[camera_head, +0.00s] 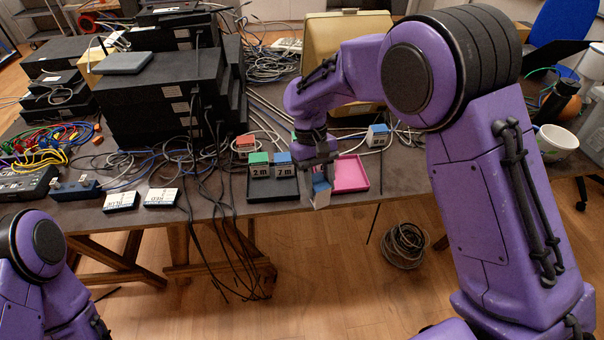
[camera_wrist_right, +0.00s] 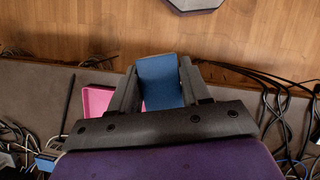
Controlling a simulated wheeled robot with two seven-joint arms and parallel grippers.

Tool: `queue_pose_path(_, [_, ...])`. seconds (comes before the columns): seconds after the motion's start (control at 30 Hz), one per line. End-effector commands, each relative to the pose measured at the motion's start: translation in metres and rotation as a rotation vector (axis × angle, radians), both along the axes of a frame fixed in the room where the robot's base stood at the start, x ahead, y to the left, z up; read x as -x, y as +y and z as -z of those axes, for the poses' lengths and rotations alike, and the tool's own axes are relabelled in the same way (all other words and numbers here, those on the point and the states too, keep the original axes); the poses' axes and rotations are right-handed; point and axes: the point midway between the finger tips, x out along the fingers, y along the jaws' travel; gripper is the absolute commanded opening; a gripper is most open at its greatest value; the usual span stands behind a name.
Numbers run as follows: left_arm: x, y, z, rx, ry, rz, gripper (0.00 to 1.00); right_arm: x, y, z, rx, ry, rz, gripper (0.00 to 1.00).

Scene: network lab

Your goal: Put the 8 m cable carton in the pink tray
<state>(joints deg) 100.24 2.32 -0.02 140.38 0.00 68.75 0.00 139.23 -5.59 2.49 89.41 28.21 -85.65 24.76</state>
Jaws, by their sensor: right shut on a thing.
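My right gripper (camera_head: 318,170) is shut on a small carton (camera_head: 321,194) with a blue top and pale sides; its label cannot be read. The carton is held at the table's front edge, just left of the pink tray (camera_head: 352,174), which looks empty. In the right wrist view the carton's blue top (camera_wrist_right: 160,80) sits between the fingers of the gripper (camera_wrist_right: 158,68), and part of the pink tray (camera_wrist_right: 97,101) shows to the left. My left arm is at the lower left; its gripper is out of view.
A dark tray (camera_head: 258,196) holds a green-topped 2 m carton (camera_head: 259,166) and a blue-topped 7 m carton (camera_head: 283,165). An orange-topped carton (camera_head: 245,144) and another blue-topped carton (camera_head: 378,135) stand behind. Loose cables and black network boxes (camera_head: 165,95) crowd the left.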

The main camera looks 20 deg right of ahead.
Motion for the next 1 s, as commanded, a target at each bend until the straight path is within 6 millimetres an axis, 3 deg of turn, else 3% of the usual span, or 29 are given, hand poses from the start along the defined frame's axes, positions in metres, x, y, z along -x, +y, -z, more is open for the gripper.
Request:
queue_pose_path(0.17, [0.000, 0.000, -0.002, 0.001, 0.000, 0.001, 0.72, -0.002, -0.032, -0.024, 0.002, -0.002, -0.414, 0.12])
queue_pose_path(0.3, [-0.001, 0.000, -0.003, 0.000, -0.001, 0.001, 0.72, -0.006, -0.059, -0.047, 0.004, 0.000, -0.845, 0.12])
queue_pose_path(0.47, [0.000, 0.000, -0.003, 0.000, -0.001, 0.001, 0.72, -0.012, -0.075, -0.066, 0.002, 0.001, -1.193, 0.12])
queue_pose_path(0.67, [0.000, 0.000, -0.008, 0.001, -0.001, 0.000, 0.72, -0.037, -0.099, -0.056, -0.002, 0.006, -1.277, 0.12])
queue_pose_path(0.83, [0.000, 0.000, -0.016, 0.001, -0.001, 0.000, 0.72, -0.077, -0.130, -0.035, -0.001, 0.005, -1.274, 0.12])
queue_pose_path(1.0, [0.000, 0.000, -0.019, 0.001, -0.001, 0.000, 0.72, -0.099, -0.149, -0.005, -0.001, 0.007, -1.275, 0.12])
